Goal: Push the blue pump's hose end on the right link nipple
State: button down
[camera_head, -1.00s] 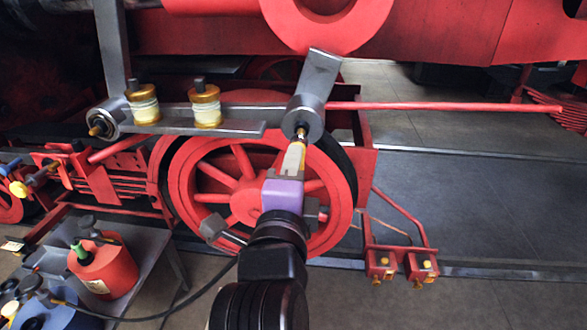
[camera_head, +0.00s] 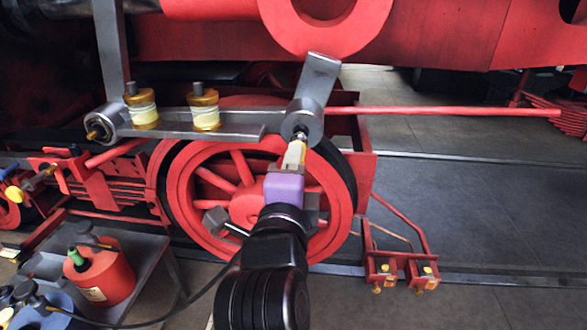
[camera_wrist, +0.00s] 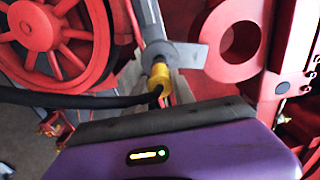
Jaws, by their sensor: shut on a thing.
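My gripper (camera_head: 297,151) is at the lower side of the right end of the grey link. In the wrist view, my gripper (camera_wrist: 170,92) is shut on the hose end (camera_wrist: 159,80), which has a yellow collar. The hose end points at the grey round boss (camera_wrist: 160,52) of the link and is right up against it. I cannot tell whether it is seated on the nipple, which is hidden. The black hose (camera_wrist: 70,98) runs off to the left. The blue pump (camera_head: 62,305) stands at the lower left, partly cut off by the picture's edge.
Two amber-capped oil cups (camera_head: 143,108) stand on the link bar (camera_head: 235,128). A red spoked wheel (camera_head: 215,190) lies behind my arm. A red can (camera_head: 105,275) sits on a grey bench (camera_head: 150,252). A long red rod (camera_head: 450,108) runs right. The floor at right is open.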

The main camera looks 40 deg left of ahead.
jog(key=shift+w+a, duration=0.1)
jog(key=shift+w, duration=0.15)
jog(key=shift+w+a+b, duration=0.15)
jog(key=shift+w+b, duration=0.1)
jog(key=shift+b, duration=0.05)
jog(key=shift+w+a+r, duration=0.1)
jog(key=shift+w+a, duration=0.1)
jog(key=shift+w, duration=0.05)
jog(key=c, duration=1)
grip_release()
jog(key=shift+s+d+f+b, duration=0.2)
jog(key=shift+s+b, duration=0.1)
jog(key=b+v, duration=0.1)
jog(key=v, duration=0.6)
jog(key=shift+b, duration=0.4)
